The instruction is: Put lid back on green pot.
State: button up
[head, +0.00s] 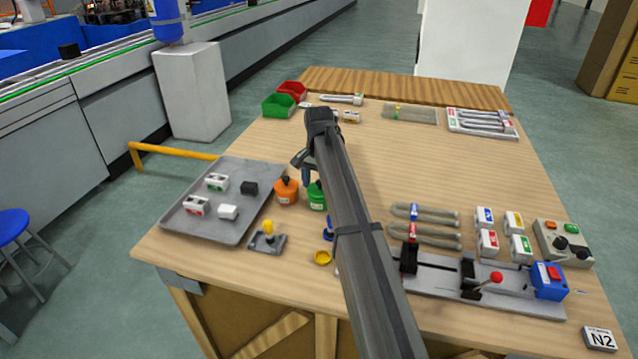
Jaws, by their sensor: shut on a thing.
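The green pot (317,197) stands on the wooden table, just left of my arm and right of an orange pot (287,192). My gripper (306,176) is just above the green pot, slightly to its upper left in the head view. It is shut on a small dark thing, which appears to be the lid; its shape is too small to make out. My arm hides part of the area around the green pot. I cannot tell whether the held thing touches the pot.
A grey tray (187,230) with small boxes lies left. A stand with a yellow knob (268,236), a blue pot (328,229) and a yellow piece (322,258) are in front. Hoses (425,213) and a sealing device (515,290) lie right.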

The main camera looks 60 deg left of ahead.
dwell(0.4)
jog(key=o, duration=0.9)
jog(key=shift+r, duration=0.2)
jog(key=shift+r, duration=3.3)
grip_shut()
jog(key=shift+f, duration=2.2)
